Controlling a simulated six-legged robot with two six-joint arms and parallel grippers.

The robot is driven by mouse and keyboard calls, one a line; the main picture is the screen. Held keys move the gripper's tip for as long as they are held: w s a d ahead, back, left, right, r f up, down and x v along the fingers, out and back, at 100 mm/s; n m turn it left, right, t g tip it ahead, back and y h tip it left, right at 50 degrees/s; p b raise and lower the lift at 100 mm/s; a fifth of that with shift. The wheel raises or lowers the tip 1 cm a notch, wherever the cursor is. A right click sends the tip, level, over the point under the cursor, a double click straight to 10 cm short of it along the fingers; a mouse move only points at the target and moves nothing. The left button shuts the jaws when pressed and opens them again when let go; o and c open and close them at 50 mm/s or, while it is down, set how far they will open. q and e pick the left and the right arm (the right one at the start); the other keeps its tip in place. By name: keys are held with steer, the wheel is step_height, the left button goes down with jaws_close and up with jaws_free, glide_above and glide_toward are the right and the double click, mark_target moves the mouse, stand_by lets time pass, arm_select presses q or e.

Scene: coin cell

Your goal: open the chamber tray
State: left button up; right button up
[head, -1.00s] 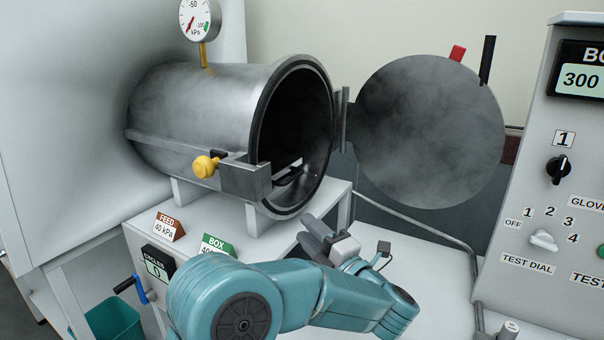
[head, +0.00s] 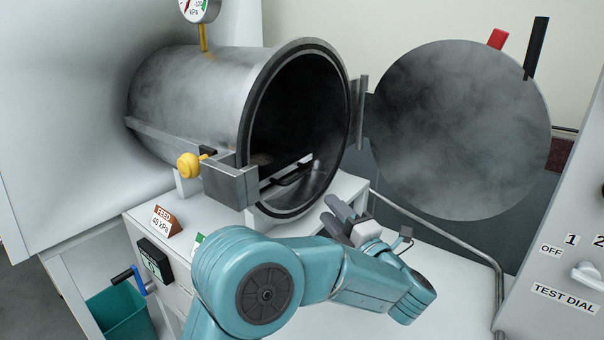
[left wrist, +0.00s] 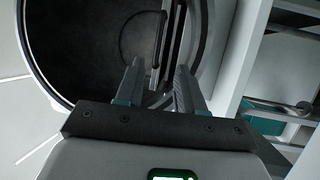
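The steel chamber (head: 195,95) lies on its side with its round mouth open toward the right. The chamber tray (head: 305,160) shows only in part, low inside the dark mouth, with a black handle (head: 285,181) near its front. In the left wrist view the tray (left wrist: 174,40) is a pale strip right of centre, and a thin dark curved handle (left wrist: 124,35) shows beside it. My left gripper (head: 336,208) is just outside the mouth at its lower right, apart from the handle. In the left wrist view its two fingers (left wrist: 156,80) are spread, with nothing between them. My right gripper is out of view.
The round chamber door (head: 460,130) stands swung open to the right. A bracket with a yellow knob (head: 188,166) sits at the mouth's left. A control panel (head: 560,265) stands at the right. The white bench top (head: 450,280) between is largely clear.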

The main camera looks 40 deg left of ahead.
mark_target(299, 176)
arm_select(q)
steer(key=p+x, duration=0.1)
steer(key=x, duration=0.7)
steer(key=p+x, duration=0.1)
steer(key=x, duration=0.4)
steer(key=shift+s+a+r+p, duration=0.15)
steer(key=shift+s+r+p, duration=0.1)
steer(key=shift+p, duration=0.1)
steer(key=shift+w+a+f, duration=0.1)
steer(key=shift+w+a, duration=0.1)
steer(key=shift+a, duration=0.05)
jaws_close()
